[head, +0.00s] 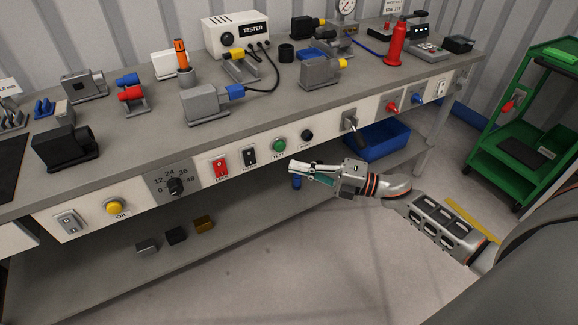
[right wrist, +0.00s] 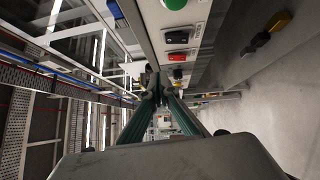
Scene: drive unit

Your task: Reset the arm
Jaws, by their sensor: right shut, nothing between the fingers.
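My right gripper (head: 292,172) is in front of the workbench, just below its front control panel (head: 325,130), with its arm coming in from the right. Its fingers are shut with nothing between them and point left along the bench front. In the right wrist view the gripper (right wrist: 160,92) shows its two green-grey fingers meeting at the tips, near the panel with its buttons and switches. My left gripper does not show in either view.
The workbench top (head: 300,98) holds a white tester (head: 238,33), motors and a red bottle-like part (head: 395,45). A blue bin (head: 377,140) sits on the lower shelf, near my right wrist. A green cart (head: 530,120) stands at the right. Floor in front is clear.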

